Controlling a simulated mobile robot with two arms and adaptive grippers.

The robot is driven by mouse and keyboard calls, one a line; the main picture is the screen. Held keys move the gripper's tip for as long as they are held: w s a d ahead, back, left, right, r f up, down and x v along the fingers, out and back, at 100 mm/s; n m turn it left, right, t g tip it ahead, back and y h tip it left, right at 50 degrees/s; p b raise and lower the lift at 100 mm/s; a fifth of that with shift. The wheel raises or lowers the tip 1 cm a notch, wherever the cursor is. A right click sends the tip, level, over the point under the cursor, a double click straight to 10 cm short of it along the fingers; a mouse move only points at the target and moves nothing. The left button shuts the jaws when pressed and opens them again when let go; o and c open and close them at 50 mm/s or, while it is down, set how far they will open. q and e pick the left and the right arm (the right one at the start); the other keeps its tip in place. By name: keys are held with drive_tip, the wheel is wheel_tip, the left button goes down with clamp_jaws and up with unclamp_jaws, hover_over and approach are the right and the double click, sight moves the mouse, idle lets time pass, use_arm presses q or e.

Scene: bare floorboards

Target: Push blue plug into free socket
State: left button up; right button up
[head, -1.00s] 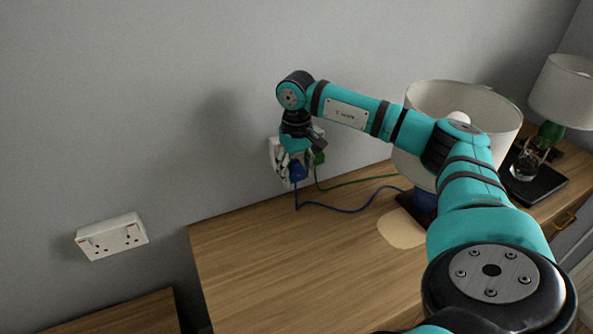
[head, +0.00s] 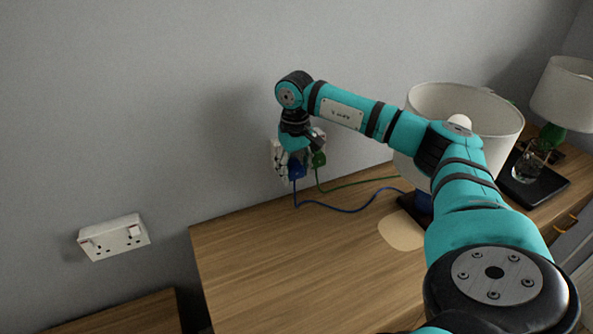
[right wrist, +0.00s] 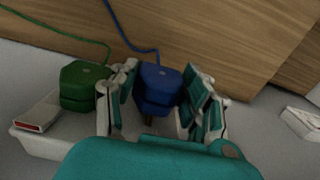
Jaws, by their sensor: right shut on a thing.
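The blue plug (head: 296,170) is held between the fingers of my right gripper (head: 289,166), in front of the wall. In the right wrist view the blue plug (right wrist: 158,88) sits between both finger pads of the gripper (right wrist: 160,95), and a prong shows below its body, so it is not fully seated. The white double socket (head: 277,152) is on the wall behind the gripper; part of it shows in the right wrist view (right wrist: 38,138). The green plug (head: 319,159) is in one half of it, beside the gripper (right wrist: 86,86). The other half is mostly hidden. My left gripper is not in view.
A wooden cabinet top (head: 290,260) lies below, with blue and green cords across it. A lamp with a white shade (head: 430,130) stands right, near my arm. Another double socket (head: 114,237) is on the wall at left.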

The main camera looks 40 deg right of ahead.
drive_tip(key=shift+w+d+r, duration=0.15)
drive_tip(key=shift+w+d, duration=0.1)
drive_tip(key=shift+w, duration=0.45)
drive_tip(key=shift+s, duration=0.15)
drive_tip(key=shift+s+a, duration=0.3)
drive_tip(key=shift+s, duration=0.5)
drive_tip(key=shift+p, duration=0.35)
idle(1.0)
drive_tip(key=shift+w+d, duration=0.3)
drive_tip(key=shift+w, duration=0.65)
drive_tip(key=o, duration=1.4)
drive_tip(key=shift+c, duration=0.2)
drive_tip(key=shift+w, duration=0.15)
